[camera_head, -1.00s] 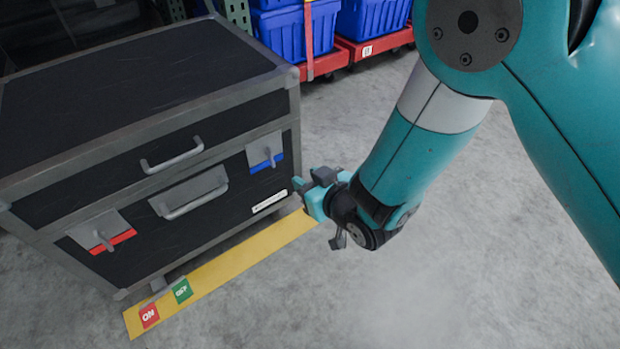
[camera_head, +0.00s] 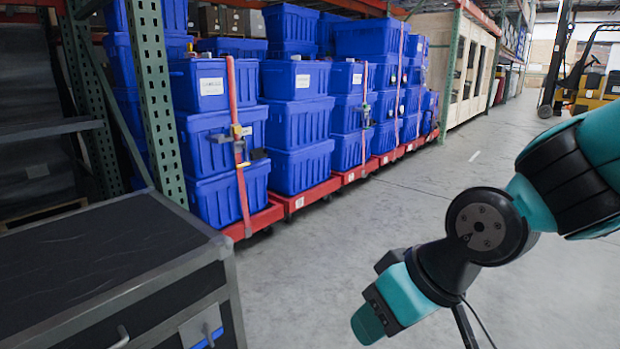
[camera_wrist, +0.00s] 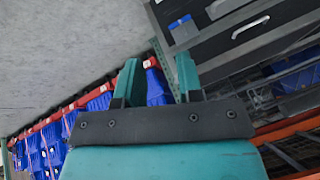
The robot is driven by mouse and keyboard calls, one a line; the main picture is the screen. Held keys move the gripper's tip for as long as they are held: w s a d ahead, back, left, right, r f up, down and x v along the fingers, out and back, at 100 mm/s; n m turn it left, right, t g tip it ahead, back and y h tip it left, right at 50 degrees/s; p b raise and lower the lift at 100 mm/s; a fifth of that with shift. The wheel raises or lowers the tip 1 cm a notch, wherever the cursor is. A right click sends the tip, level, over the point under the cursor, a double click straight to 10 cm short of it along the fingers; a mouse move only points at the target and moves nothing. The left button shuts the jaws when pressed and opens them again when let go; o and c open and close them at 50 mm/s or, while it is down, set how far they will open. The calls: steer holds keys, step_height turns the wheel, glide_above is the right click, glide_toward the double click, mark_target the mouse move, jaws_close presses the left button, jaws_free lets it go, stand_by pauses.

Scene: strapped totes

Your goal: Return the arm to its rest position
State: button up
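My gripper (camera_head: 370,322) hangs in the lower right of the head view, out over bare floor and to the right of the black case. In the wrist view my gripper (camera_wrist: 158,76) shows two teal fingers standing apart with nothing between them, so it is open and empty. My arm is bent, and its teal links come in from the right edge of the head view. The fingers touch nothing that I can see.
The black case (camera_head: 90,255) with grey edges stands at lower left. Blue totes (camera_head: 300,120) are stacked on red dollies (camera_head: 305,196) behind it, some strapped. A green rack post (camera_head: 155,95) stands at left. A yellow forklift (camera_head: 588,90) is far right. The middle floor is clear.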

steer(key=s+d+r+g+h, duration=0.15)
steer(key=s+d+r, duration=0.25)
steer(key=s+d, duration=0.45)
step_height(320, 180, up, 36)
steer(key=a+p, duration=0.1)
steer(key=p, duration=3.5)
steer(key=shift+s+a+g, duration=0.4)
steer(key=shift+g, duration=0.05)
steer(key=shift+f+n, duration=0.1)
steer(key=shift+n, duration=0.2)
